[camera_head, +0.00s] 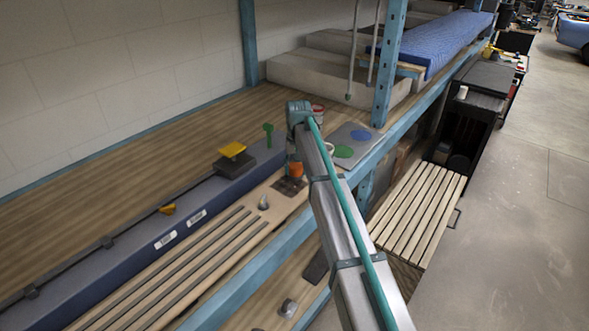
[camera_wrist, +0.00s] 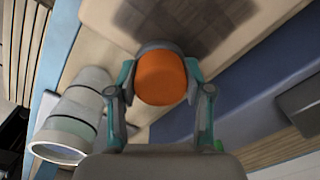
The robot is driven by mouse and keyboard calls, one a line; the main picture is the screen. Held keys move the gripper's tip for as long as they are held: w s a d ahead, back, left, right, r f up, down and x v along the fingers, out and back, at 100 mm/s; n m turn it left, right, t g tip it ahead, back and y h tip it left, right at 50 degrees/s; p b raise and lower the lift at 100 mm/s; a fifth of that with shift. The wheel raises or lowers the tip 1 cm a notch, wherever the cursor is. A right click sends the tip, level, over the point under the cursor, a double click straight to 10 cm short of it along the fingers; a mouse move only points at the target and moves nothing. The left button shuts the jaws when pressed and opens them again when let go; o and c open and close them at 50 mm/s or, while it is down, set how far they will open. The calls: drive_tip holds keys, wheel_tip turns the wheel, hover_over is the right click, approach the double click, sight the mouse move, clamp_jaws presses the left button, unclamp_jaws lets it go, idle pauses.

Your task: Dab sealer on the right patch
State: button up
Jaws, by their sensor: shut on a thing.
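My gripper (camera_head: 292,150) points down over the shelf and is shut on an orange-topped thing (camera_head: 296,170). In the wrist view my gripper (camera_wrist: 160,84) has a finger on each side of this thing (camera_wrist: 162,78), which has a round orange face with a grey rim. Its lower end is hidden. A dark checkered square (camera_head: 291,187) lies on the pale board just below; it also shows in the wrist view (camera_wrist: 182,25). A grey plate (camera_head: 366,150) to the right bears a green disc (camera_head: 343,151) and a blue disc (camera_head: 361,135). I cannot tell which mark is the right patch.
A white and red can (camera_head: 318,112) stands behind my arm. A blue beam (camera_head: 150,240) carries a yellow-topped block (camera_head: 232,154) and a green knob (camera_head: 268,132). A blue post (camera_head: 388,65) rises beyond the plate.

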wheel_tip(320, 180, up, 4)
drive_tip(key=shift+s+a+f+p, duration=0.1)
drive_tip(key=shift+s+f+p, duration=0.05)
drive_tip(key=shift+p, duration=0.45)
drive_tip(key=shift+r+p, duration=0.35)
drive_tip(key=shift+r, duration=0.25)
drive_tip(key=shift+r+p, duration=0.7)
drive_tip(key=shift+r, duration=0.85)
